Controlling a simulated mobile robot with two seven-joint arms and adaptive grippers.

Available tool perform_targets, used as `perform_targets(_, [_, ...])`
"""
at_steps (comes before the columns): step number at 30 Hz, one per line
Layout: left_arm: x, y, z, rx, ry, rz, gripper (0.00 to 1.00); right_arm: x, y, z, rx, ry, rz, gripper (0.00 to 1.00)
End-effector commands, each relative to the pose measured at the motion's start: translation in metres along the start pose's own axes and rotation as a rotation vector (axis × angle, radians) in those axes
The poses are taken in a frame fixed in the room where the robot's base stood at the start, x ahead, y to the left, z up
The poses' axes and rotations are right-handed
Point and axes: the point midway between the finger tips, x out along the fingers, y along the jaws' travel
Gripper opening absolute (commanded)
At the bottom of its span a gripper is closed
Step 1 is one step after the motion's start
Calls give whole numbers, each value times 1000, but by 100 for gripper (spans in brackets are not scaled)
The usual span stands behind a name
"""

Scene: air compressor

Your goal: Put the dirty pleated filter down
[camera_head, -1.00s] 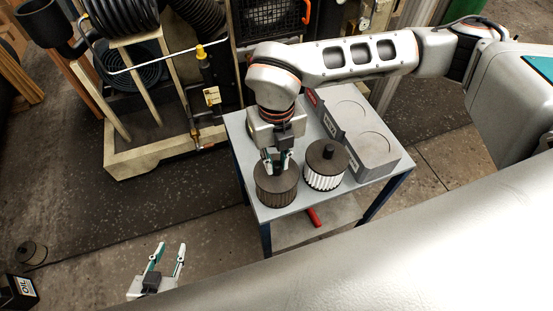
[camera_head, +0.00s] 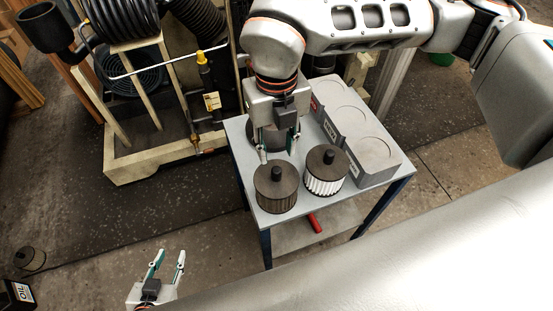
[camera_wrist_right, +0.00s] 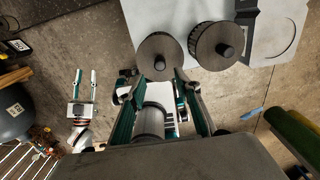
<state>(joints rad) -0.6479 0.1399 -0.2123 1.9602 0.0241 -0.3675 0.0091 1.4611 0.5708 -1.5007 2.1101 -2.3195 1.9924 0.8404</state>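The dirty pleated filter (camera_head: 275,192), brown with a dark lid and knob, stands upright on the small table (camera_head: 240,160) near its front corner. It also shows in the right wrist view (camera_wrist_right: 159,47). A filter with white pleats (camera_head: 326,172) stands close to its right and also shows in the right wrist view (camera_wrist_right: 213,43). My right gripper (camera_head: 278,155) is open behind the dirty filter, its fingers apart and clear of the knob. My left gripper (camera_head: 168,256) is open and empty, low at the left of the table.
A grey box-like block (camera_head: 372,150) with round recesses lies along the table's right side. A dark rounded object (camera_head: 262,133) shows partly behind my right gripper. A red-handled item (camera_head: 314,222) lies on the lower shelf. The compressor frame (camera_head: 150,160) stands left of the table.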

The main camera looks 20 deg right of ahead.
Motion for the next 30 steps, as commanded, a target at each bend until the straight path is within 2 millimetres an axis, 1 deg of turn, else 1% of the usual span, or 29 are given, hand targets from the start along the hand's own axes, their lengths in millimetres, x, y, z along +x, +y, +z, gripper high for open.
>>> perform_targets(1, [0, 0, 1, 0, -1, 0, 32, -10, 0, 1, 0, -3, 1, 33])
perform_targets(3, [1, 0, 2, 0, -1, 0, 32, -22, 0, 1, 0, -3, 1, 33])
perform_targets(6, [1, 0, 2, 0, -1, 0, 32, -34, 0, 1, 1, -2, 0, 33])
perform_targets(9, [1, 1, 3, 0, -2, 1, 32, -42, 0, 0, 1, -1, 0, 33])
perform_targets(14, [1, 1, 2, 0, -1, 1, 32, -47, 0, 0, 1, 1, 0, 33])
perform_targets(30, [1, 0, 1, -1, 2, 0, 32, -46, 0, 0, 0, 1, 0, 33])
